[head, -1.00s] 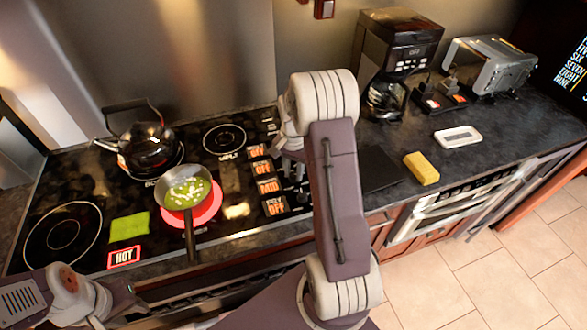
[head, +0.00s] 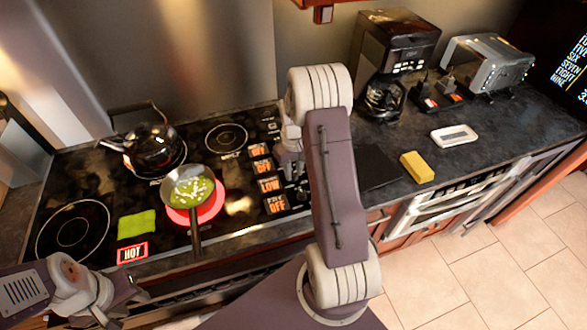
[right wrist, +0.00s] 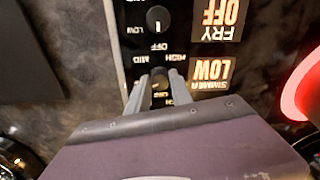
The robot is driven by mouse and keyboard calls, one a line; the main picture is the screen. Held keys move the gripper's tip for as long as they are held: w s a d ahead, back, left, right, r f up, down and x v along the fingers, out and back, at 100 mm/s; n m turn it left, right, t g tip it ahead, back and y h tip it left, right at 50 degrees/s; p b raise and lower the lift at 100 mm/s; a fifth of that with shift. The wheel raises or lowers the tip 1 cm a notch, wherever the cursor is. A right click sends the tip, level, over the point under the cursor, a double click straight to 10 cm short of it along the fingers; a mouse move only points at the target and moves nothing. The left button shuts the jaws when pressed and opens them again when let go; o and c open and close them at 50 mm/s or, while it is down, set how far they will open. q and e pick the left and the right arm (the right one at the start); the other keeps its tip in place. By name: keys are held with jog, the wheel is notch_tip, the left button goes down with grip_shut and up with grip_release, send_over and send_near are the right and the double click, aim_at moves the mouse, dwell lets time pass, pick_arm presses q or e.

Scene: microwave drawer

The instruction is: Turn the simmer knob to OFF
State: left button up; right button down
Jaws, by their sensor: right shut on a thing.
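The simmer knob (right wrist: 160,73) is a small dark knob on the black control strip, seen in the right wrist view. My right gripper (right wrist: 160,83) is shut on it, one finger on each side. In the head view the same display (head: 270,185) reads LOW. There my right gripper (head: 291,168) is over the knob column, and my arm partly hides it. My left gripper (head: 115,310) is low at the left, away from the knobs; its jaws are unclear.
The fry knob (right wrist: 157,19) sits beside the simmer knob, its display (right wrist: 220,14) reading OFF. A pan (head: 187,183) stands on a glowing red burner, left of the displays. A kettle (head: 150,148) stands at the back left. A yellow sponge (head: 417,167) lies on the right counter.

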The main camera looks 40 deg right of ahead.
aim_at(294, 173)
jog(key=n, duration=0.3)
jog(key=n+p, duration=0.1)
jog(key=n, duration=0.2)
jog(key=shift+w+d+r, duration=0.1)
jog(key=shift+w+r, duration=0.05)
jog(key=n+p, duration=0.1)
jog(key=n, duration=0.5)
jog(key=shift+n, duration=0.3)
jog(key=c, duration=1.1)
grip_release()
jog(key=shift+c, duration=0.2)
notch_tip(294, 173, up, 9)
jog(key=shift+b, duration=0.4)
